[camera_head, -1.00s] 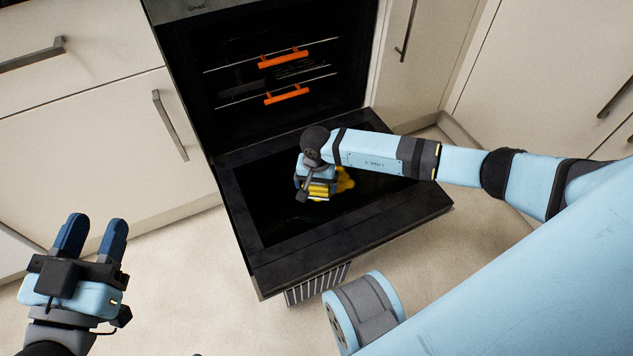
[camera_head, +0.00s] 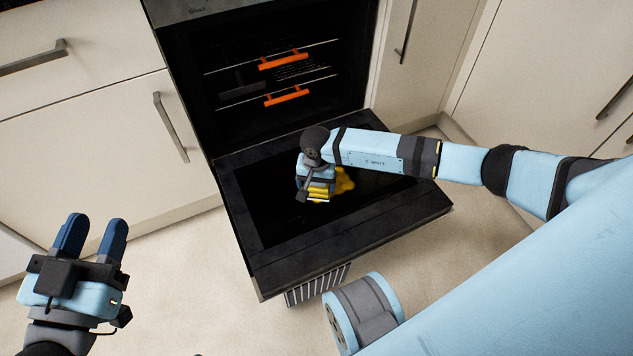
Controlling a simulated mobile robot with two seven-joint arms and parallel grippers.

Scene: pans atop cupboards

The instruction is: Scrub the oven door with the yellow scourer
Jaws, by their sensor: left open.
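The oven door (camera_head: 350,243) is folded down open, its dark inner face up. My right gripper (camera_head: 319,193) points down at the middle of this face, seen from above. A striped yellow thing (camera_head: 321,188), which looks like the scourer, shows right at its fingers. An irregular yellow patch (camera_head: 345,181) shows on the door just right of it; I cannot tell whether it is part of the scourer or a stain. The wrist hides the fingertips, so their grip is not clear. My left gripper (camera_head: 93,238) is open and empty, above the floor at the left.
The oven cavity (camera_head: 235,60) behind the door holds racks with two orange handles (camera_head: 286,95). Pale cupboards with dark handles (camera_head: 170,127) stand on both sides. The floor (camera_head: 190,265) between my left gripper and the door is clear.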

